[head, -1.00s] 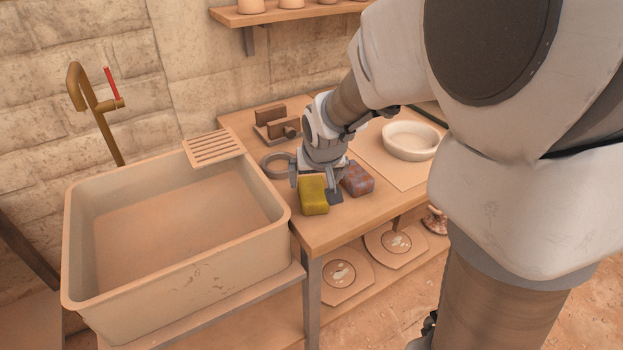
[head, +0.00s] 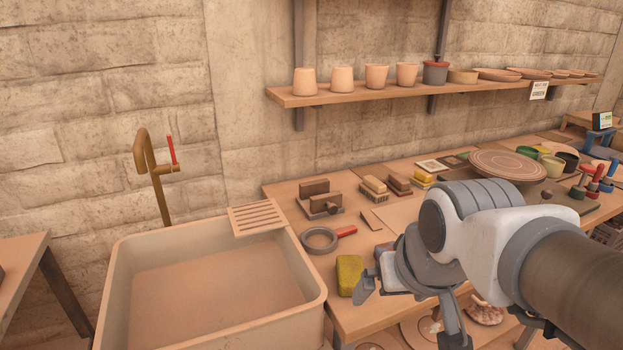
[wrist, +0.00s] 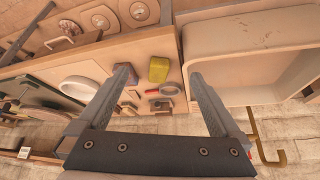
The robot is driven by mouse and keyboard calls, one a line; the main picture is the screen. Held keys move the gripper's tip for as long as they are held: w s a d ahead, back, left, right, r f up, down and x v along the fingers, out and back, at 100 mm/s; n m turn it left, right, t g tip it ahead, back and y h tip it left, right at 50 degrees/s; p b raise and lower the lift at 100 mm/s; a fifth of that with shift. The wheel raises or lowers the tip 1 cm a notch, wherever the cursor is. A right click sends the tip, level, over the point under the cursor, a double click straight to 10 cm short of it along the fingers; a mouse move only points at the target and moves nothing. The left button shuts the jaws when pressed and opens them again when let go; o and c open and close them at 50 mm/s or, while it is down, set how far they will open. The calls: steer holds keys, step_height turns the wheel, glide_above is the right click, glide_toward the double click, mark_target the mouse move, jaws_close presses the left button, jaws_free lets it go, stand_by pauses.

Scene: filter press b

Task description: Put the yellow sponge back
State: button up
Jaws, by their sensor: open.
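The yellow sponge (head: 349,275) rests on the wooden worktop, close to the edge beside the sink. It also shows in the wrist view (wrist: 158,69), lined up between my fingertips but farther away than they are. My gripper (head: 410,306) is open and empty, raised to the right of the sponge in the head view. Its two fingers (wrist: 161,76) are spread wide in the wrist view. A reddish-blue sponge lies near the yellow one in the wrist view (wrist: 134,95); my gripper hides most of it in the head view.
The empty sink (head: 215,285) stands left of the worktop, with a slatted rack (head: 260,217) on its back corner. A grey ring with a red handle (head: 319,240) and brown blocks (head: 320,197) lie behind the sponge. A shelf (head: 400,91) with pots runs along the wall.

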steer(key=s, duration=0.4)
steer(key=shift+s+a, duration=0.1)
steer(key=shift+s, duration=0.1)
steer(key=shift+r, duration=0.1)
step_height(320, 180, up, 10)
steer(key=p, duration=1)
steer(key=shift+r+p, duration=0.25)
steer(key=shift+p, duration=0.05)
